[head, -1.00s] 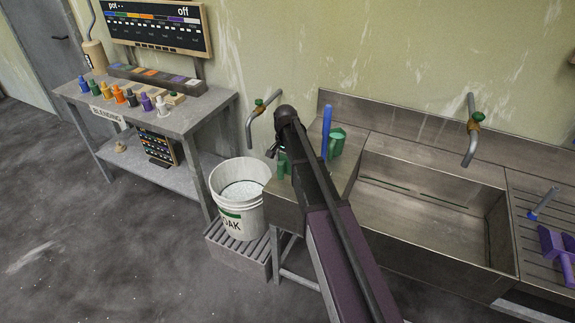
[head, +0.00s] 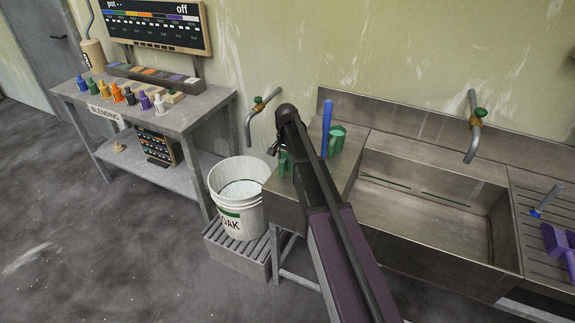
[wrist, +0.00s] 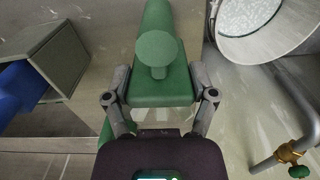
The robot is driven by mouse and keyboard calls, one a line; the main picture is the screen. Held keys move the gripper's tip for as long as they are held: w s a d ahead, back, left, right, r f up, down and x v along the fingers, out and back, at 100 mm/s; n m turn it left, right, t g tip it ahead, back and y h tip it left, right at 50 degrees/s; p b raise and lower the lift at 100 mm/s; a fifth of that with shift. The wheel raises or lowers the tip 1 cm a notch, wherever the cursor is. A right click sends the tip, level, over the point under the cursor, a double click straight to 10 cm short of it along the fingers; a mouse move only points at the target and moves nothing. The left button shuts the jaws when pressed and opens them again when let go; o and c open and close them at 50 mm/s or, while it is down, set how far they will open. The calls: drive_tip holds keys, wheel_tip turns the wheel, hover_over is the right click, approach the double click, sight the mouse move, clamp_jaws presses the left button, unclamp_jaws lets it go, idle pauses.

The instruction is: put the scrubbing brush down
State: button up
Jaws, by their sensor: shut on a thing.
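The green scrubbing brush (wrist: 158,88) is clasped between the two fingers of my gripper (wrist: 160,80) in the wrist view. Its block has a round knob on it, and a green handle runs up to the top of the picture. In the head view a bit of the green brush (head: 283,164) shows left of my arm, over the left ledge of the sink (head: 343,176). The arm hides most of my gripper there. I cannot tell whether the brush touches the ledge.
The white pail (head: 237,209) is on a slatted stand to the left. A tap (head: 261,107) rises behind. The sink basin (head: 425,215) looks empty. A purple tool (head: 556,241) lies at right.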

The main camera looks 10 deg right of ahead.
drive_tip(key=shift+f+b, duration=0.3)
drive_tip(key=shift+f, duration=0.35)
drive_tip(key=shift+f, duration=0.1)
drive_tip(key=o, duration=0.9)
wheel_tip(320, 180, up, 12)
drive_tip(key=p, duration=1.2)
idle(0.5)
drive_tip(key=s+n, duration=0.2)
drive_tip(key=s, duration=0.7)
drive_tip(key=s+n, duration=0.3)
drive_tip(key=s, duration=0.6)
drive_tip(key=s+d+n, duration=0.1)
drive_tip(key=s+n, duration=0.2)
drive_tip(key=s, duration=0.7)
drive_tip(key=shift+d, duration=0.1)
